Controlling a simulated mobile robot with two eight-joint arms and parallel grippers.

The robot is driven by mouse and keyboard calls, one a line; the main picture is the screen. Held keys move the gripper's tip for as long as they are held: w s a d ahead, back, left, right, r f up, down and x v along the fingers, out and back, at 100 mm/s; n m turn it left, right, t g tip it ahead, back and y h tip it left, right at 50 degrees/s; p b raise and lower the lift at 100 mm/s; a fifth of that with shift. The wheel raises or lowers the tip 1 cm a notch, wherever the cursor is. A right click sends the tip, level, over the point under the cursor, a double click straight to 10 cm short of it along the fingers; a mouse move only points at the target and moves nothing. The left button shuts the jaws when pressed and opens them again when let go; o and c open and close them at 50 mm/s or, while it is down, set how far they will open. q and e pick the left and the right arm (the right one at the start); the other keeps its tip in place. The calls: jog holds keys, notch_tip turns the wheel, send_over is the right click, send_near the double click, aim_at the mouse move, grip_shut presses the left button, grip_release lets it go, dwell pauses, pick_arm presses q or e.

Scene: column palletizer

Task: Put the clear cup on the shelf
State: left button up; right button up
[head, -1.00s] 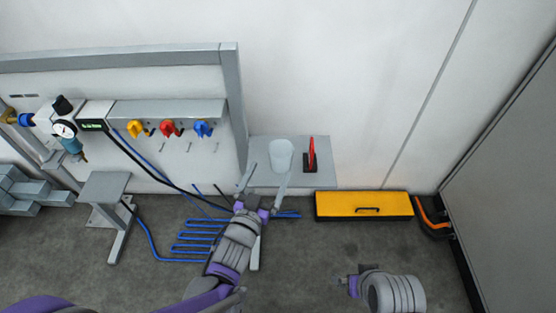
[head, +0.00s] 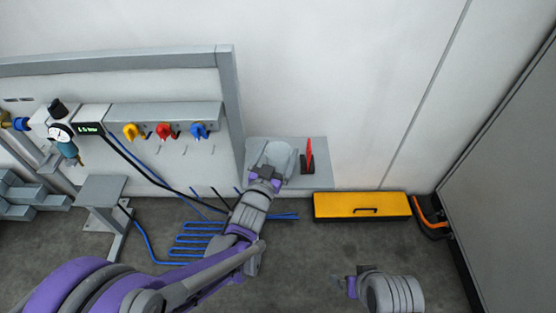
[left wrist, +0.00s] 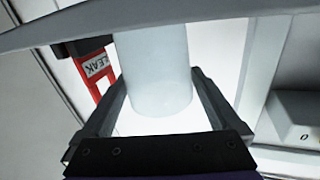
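The clear cup (head: 274,157) looks whitish and translucent. It is upright on a small grey shelf (head: 312,183) against the wall. My left gripper (head: 271,165) is at the cup from the front, with the cup between its fingers. In the left wrist view the cup (left wrist: 158,75) sits between the two dark fingers (left wrist: 158,85), which are spread, with narrow gaps beside the cup; contact at the tips is unclear. My right gripper (head: 345,284) is low on the right, over the floor, away from the shelf; its fingers are too small to read.
A red sign on a black base (head: 308,157) stands just right of the cup and shows in the left wrist view (left wrist: 98,72). A grey frame post (head: 231,110) rises left of the shelf. A yellow case (head: 360,205) lies to the right.

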pick_arm(q)
jog(key=c, duration=0.9)
jog(key=shift+c, duration=0.3)
jog(key=shift+r, duration=0.1)
